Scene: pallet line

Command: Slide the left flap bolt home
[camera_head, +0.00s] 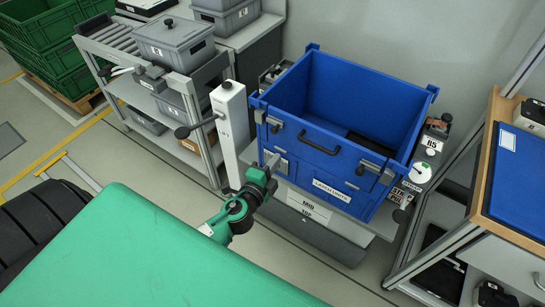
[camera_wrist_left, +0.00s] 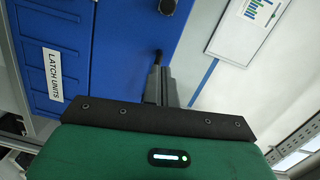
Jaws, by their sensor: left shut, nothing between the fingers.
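The blue crate (camera_head: 352,97) stands open-topped on a grey stand, with a black bar handle (camera_head: 321,151) and a LATCH UNITS label on its front flap. A grey bolt fitting (camera_head: 273,123) with a dark knob sits at the flap's upper left; a similar fitting (camera_head: 367,168) sits at its right. My left gripper (camera_head: 270,160) is shut and empty, low before the flap's left part. In the left wrist view its fingers (camera_wrist_left: 158,80) point at the blue face, close to a small black peg (camera_wrist_left: 158,54); contact cannot be told. A round black knob (camera_wrist_left: 167,6) shows beyond. My right gripper is out of view.
A white lift post (camera_head: 229,128) with a lever stands just left of the crate. A grey cart (camera_head: 150,88) with lidded boxes is farther left. A wooden-edged bench (camera_head: 494,170) with a blue mat is at right.

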